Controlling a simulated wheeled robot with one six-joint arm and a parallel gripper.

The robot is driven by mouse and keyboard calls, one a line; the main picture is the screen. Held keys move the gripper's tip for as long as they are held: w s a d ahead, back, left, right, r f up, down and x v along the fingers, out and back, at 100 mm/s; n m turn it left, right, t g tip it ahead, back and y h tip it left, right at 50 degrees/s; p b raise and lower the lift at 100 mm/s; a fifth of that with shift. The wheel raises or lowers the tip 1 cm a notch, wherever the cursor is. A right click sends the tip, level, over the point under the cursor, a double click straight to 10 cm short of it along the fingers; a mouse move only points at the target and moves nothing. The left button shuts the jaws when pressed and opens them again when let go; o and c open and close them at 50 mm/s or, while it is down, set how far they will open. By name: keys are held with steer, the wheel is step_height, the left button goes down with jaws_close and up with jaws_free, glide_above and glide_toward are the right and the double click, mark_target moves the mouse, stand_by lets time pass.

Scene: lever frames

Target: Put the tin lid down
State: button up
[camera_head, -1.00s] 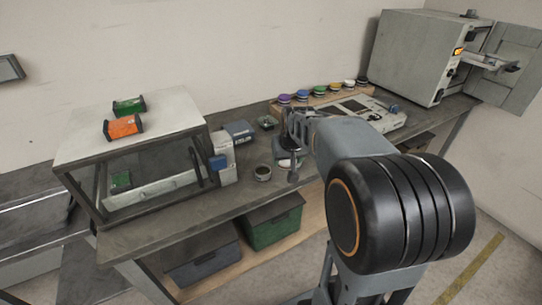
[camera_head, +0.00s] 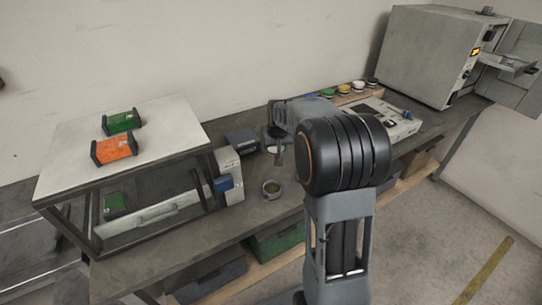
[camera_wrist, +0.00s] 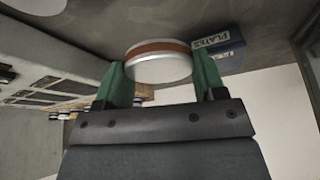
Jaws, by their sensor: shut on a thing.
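The tin lid (camera_wrist: 158,66) is a round, pale disc with a brown band around its side. In the wrist view it sits between the green fingers of my gripper (camera_wrist: 160,80), which is shut on it. In the head view my gripper (camera_head: 277,146) is over the bench, mostly hidden behind my own arm, and I cannot tell the lid's height above the bench. A small open round tin (camera_head: 271,190) with greenish contents stands on the bench, nearer the front edge than my gripper.
A dark blue box (camera_head: 243,141), labelled "PLATES" in the wrist view (camera_wrist: 218,42), stands left of my gripper. A white-topped stand (camera_head: 75,165) carries green and orange blocks. Several coloured lidded pots (camera_head: 343,89) line the back. A large grey oven (camera_head: 428,55) stands at right.

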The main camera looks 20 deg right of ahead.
glide_above(270, 159)
steer(key=s, duration=0.1)
step_height(270, 159, down, 6)
steer(key=shift+s+f, duration=0.1)
steer(key=shift+f, duration=1.6)
steer(key=shift+f, duration=0.1)
